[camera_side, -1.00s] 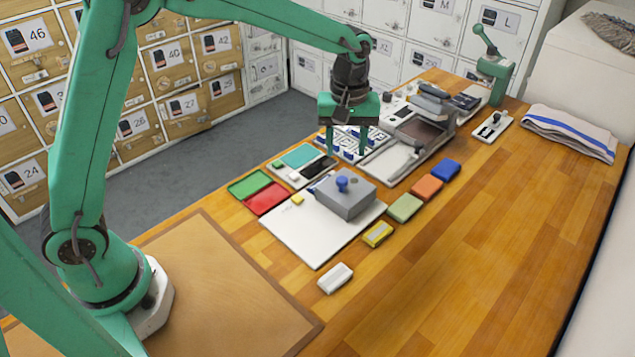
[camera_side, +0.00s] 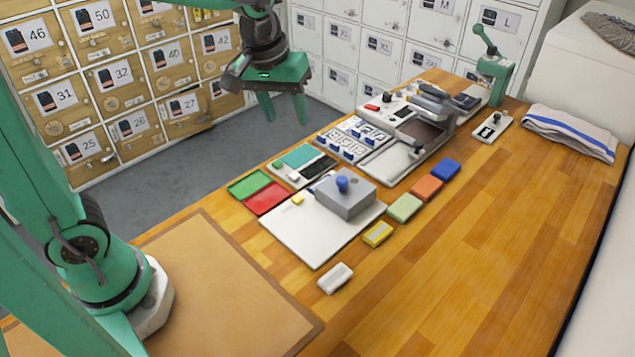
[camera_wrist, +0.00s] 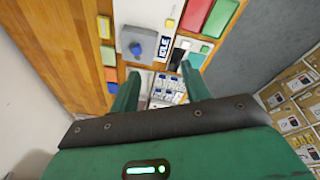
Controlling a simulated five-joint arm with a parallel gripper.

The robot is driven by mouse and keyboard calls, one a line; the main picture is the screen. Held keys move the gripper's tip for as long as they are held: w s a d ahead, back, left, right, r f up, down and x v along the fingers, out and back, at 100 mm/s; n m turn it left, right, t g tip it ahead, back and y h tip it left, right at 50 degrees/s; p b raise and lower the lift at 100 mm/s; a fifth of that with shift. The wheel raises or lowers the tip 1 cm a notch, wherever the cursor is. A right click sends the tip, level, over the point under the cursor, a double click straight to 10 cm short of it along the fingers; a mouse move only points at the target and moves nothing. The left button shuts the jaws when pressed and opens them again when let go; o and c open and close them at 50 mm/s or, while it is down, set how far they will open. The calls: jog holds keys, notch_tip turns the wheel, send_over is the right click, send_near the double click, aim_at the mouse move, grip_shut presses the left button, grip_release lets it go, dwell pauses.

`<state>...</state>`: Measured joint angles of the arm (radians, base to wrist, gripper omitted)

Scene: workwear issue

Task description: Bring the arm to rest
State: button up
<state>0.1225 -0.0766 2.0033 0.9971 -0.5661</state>
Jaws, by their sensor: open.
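My gripper (camera_side: 284,107) is green with two fingers spread apart and nothing between them. In the side view it hangs in the air beyond the far left edge of the wooden table (camera_side: 480,230), over the grey floor. In the wrist view my gripper (camera_wrist: 160,85) also shows open, with its fingers apart and the table items beyond them.
On the table are a grey box with a blue knob (camera_side: 345,198), a white board (camera_side: 305,238), red and green trays (camera_side: 266,197), several coloured blocks (camera_side: 404,208) and a press-like machine (camera_side: 428,120). Wooden lockers (camera_side: 120,75) stand behind.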

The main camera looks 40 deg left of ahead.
jog(key=s+a+m+t, duration=0.1)
jog(key=s+a+m, duration=0.1)
jog(key=s, duration=0.5)
jog(key=s+a+m+t, duration=0.2)
jog(key=s+m, duration=0.1)
jog(key=s, duration=0.4)
jog(key=shift+s+a+r, duration=0.25)
jog(key=shift+s+a, duration=0.05)
jog(key=shift+s, duration=0.1)
dwell(0.9)
